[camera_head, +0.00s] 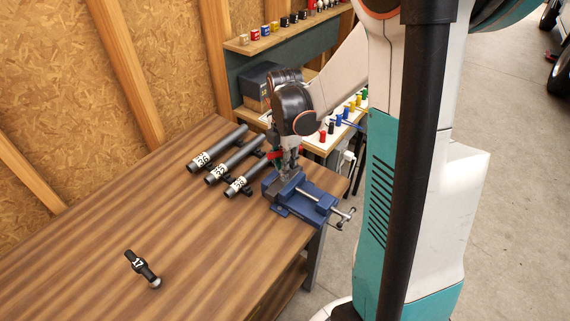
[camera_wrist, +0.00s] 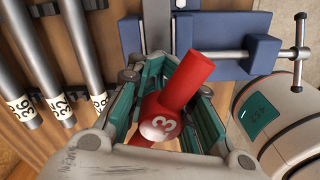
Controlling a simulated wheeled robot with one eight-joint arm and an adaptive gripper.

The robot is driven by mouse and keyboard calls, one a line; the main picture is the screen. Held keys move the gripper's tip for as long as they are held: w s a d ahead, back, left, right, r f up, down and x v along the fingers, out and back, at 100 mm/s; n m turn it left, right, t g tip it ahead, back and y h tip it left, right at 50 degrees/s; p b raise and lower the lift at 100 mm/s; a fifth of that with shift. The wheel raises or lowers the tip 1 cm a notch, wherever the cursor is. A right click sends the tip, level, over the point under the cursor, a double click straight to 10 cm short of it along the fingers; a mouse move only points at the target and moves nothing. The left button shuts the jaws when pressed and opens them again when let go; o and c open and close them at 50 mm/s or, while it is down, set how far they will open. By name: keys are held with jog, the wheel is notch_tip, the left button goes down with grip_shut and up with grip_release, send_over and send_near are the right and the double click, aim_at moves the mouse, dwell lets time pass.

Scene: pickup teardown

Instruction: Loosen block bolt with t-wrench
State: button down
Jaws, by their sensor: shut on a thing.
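My gripper (camera_wrist: 172,105) is shut on a red T-wrench (camera_wrist: 190,77) marked 13, seen from above in the wrist view. In the head view the red of the wrench (camera_head: 275,154) shows beside my gripper (camera_head: 287,160), right over the blue vise (camera_head: 308,196). The vise also shows at the top of the wrist view (camera_wrist: 247,50). The block bolt is hidden beneath the gripper and wrench, so I cannot tell whether the wrench sits on it.
Several dark tubes with number labels (camera_head: 217,147) lie on the wooden table (camera_head: 110,215), left of the vise. A black tool marked 17 (camera_head: 143,268) lies near the front. A shelf with small coloured items (camera_head: 285,32) is at the back. The table's left part is clear.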

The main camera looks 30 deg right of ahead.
jog(key=shift+r+p, duration=0.85)
jog(key=shift+r, duration=0.25)
jog(key=shift+r+p, duration=1.4)
jog(key=shift+r, duration=0.65)
